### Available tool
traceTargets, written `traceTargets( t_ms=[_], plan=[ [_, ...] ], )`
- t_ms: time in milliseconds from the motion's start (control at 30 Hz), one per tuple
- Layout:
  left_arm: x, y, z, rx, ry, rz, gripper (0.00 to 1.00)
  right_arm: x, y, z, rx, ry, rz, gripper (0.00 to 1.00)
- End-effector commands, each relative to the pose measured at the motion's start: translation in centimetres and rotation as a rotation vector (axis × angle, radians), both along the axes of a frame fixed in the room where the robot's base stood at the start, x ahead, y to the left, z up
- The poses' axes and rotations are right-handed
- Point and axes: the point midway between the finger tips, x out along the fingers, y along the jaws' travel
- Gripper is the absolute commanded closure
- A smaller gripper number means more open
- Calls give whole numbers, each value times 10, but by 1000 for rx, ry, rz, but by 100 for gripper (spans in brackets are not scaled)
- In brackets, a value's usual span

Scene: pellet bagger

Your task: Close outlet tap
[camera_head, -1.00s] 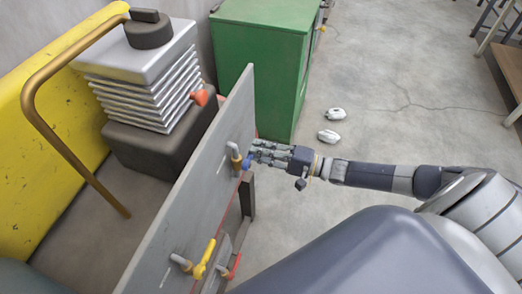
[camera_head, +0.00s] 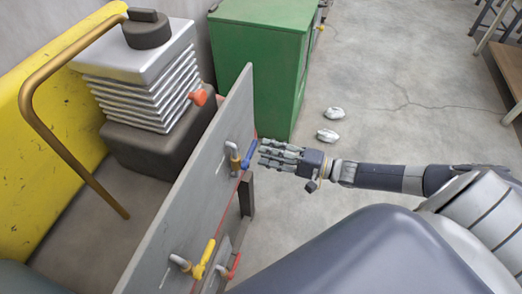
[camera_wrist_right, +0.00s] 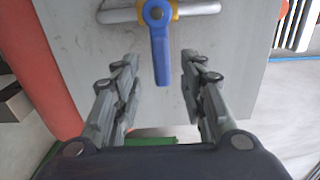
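A tap with a blue lever handle (camera_head: 249,153) and a brass body (camera_head: 234,158) sits on a pipe on the upright grey panel (camera_head: 195,180). In the right wrist view the blue handle (camera_wrist_right: 160,55) lies crosswise to its silver pipe (camera_wrist_right: 197,8). My right gripper (camera_head: 263,154) is just right of this handle in the head view. In the wrist view the gripper (camera_wrist_right: 160,72) is open, with the handle's end showing between its fingers. Touching is not visible. A yellow tap handle (camera_head: 204,259) and a red one (camera_head: 234,266) are lower on the panel. My left gripper is not in view.
A green cabinet (camera_head: 255,75) stands behind the panel. A bellows unit (camera_head: 140,85) with an orange-red knob (camera_head: 198,97) and a yellow machine (camera_head: 55,140) are at the left. Two white objects (camera_head: 328,135) lie on the floor. The floor at right is mostly clear.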

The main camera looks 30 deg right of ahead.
Motion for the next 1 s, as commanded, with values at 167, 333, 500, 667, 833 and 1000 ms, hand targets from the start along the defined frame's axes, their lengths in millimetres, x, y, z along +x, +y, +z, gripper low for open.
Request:
traceTargets(
  t_ms=[167, 333, 500, 667, 833, 1000],
  plan=[
    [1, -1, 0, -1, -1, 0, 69, -31, -28, -1, -4, 4, 0, 62],
    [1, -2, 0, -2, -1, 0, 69, -54, -48, -1, -1, 3, 0, 62],
    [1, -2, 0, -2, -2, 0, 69, -65, -58, 0, 0, 0, -1, 62],
    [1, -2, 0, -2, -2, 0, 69, -67, -60, 0, 1, -1, -1, 62],
    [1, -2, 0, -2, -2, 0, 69, -67, -60, 0, 1, -1, -1, 62],
    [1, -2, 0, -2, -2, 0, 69, -67, -60, 0, 1, -1, 0, 62]
  ],
)
